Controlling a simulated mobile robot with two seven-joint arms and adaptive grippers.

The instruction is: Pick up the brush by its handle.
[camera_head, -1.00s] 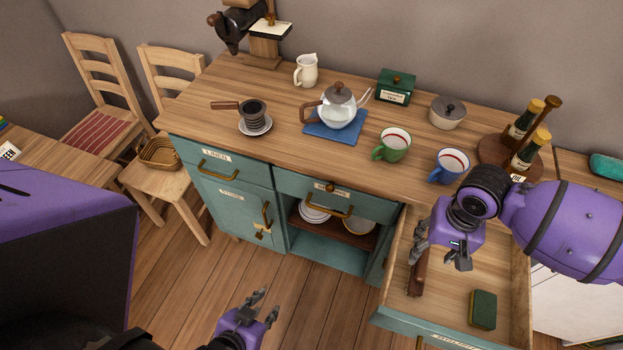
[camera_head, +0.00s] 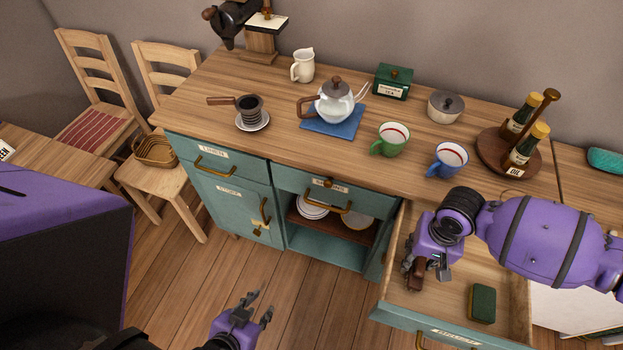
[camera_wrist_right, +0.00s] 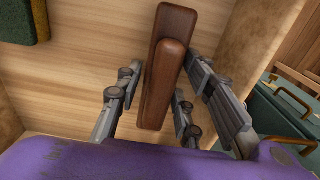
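The brush (camera_head: 416,283) lies in the open drawer, and its brown wooden body shows in the right wrist view (camera_wrist_right: 165,75). My right gripper (camera_head: 425,268) is down in the drawer over it and hides much of it in the head view. In the right wrist view, the fingers of that gripper (camera_wrist_right: 158,108) stand open on either side of the brown wood, with a gap on the left side; contact on the right side is unclear. My left gripper (camera_head: 260,308) is open and empty above the floor, in front of the cabinet.
A green sponge (camera_head: 482,303) lies in the drawer (camera_head: 447,337), right of the brush. The drawer walls stand close around my right gripper. A blue mug (camera_head: 449,160), a green mug (camera_head: 391,140) and a bottle stand (camera_head: 497,150) are on the counter above.

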